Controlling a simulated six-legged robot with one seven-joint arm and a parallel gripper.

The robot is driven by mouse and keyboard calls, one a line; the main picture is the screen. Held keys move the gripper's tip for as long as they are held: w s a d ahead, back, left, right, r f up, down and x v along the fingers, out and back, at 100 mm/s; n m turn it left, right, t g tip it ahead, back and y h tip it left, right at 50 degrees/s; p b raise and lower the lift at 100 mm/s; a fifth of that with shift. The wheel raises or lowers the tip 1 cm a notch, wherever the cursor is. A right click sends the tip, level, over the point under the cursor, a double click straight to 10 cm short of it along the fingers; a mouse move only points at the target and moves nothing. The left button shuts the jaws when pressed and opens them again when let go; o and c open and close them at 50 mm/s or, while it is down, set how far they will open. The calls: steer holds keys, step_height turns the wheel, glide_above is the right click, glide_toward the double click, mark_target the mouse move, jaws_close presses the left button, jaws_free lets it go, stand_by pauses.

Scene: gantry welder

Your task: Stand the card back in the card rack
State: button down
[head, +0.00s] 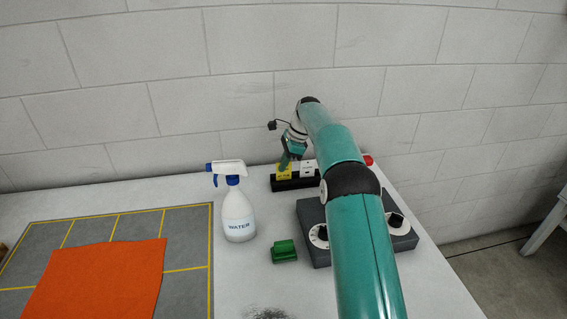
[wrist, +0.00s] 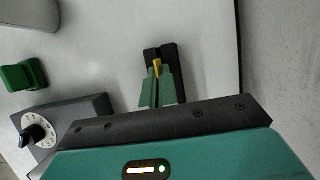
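The black card rack (head: 297,184) stands on the table near the wall, and its dark body also shows in the wrist view (wrist: 171,57). A yellow card (head: 284,172) is upright at the rack's left part. A white card (head: 307,169) stands to its right. My gripper (head: 287,160) points down at the yellow card from above. In the wrist view the green fingers (wrist: 160,78) lie on both sides of the thin yellow card (wrist: 157,68) and look shut on it. Whether the card's lower edge is seated in a slot is hidden.
A white spray bottle (head: 238,214) stands left of the rack. A green block (head: 284,251) and a grey box with dials (head: 315,248) lie in front. An orange cloth (head: 95,280) lies on a gridded mat (head: 190,228). A red object (head: 368,160) is right of the rack.

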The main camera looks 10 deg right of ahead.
steer(key=c, duration=1.6)
jaws_free()
steer(key=s+r+n+t+h, duration=0.15)
steer(key=s+r, duration=0.25)
steer(key=r, duration=0.5)
steer(key=s+r+n, duration=0.3)
steer(key=r, duration=0.6)
steer(key=s+r+n+t+h, duration=0.1)
steer(key=s+r+n, duration=0.4)
steer(key=s, duration=0.7)
steer(key=s+f+n+t, duration=0.1)
steer(key=s+f+n, duration=0.1)
steer(key=s, duration=0.7)
steer(key=s+f+n+t+h, duration=0.1)
steer(key=s+f+n, duration=0.2)
steer(key=s, duration=0.6)
steer(key=s+f+n+t+h, duration=0.1)
steer(key=s+f+n, duration=0.2)
steer(key=s, duration=0.7)
